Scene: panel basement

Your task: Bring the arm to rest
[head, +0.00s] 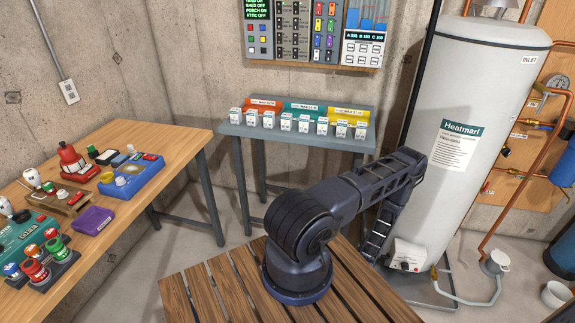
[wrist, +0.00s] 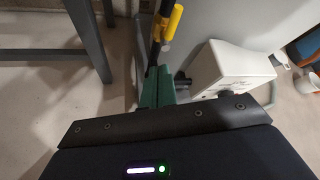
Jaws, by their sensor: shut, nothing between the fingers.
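My arm rises from its base on the slatted wooden top in the head view, bends to the right and hangs down in front of the white water heater (head: 470,90). Its lower end is partly hidden by the slatted top, and the fingertips are not clear there. In the wrist view my gripper (wrist: 157,85) shows as two green fingers close together, shut and empty. It points down beside the white box (wrist: 232,68) at the heater's foot, with the floor below. A yellow-and-dark part shows above the fingers; I cannot tell what it belongs to.
A workbench (head: 130,140) with several coloured devices stands at the left. A grey table (head: 290,138) with a row of small labelled units stands at the back wall, under a control panel (head: 312,30). Copper pipes (head: 538,140) and a white bucket (head: 555,294) are at the right.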

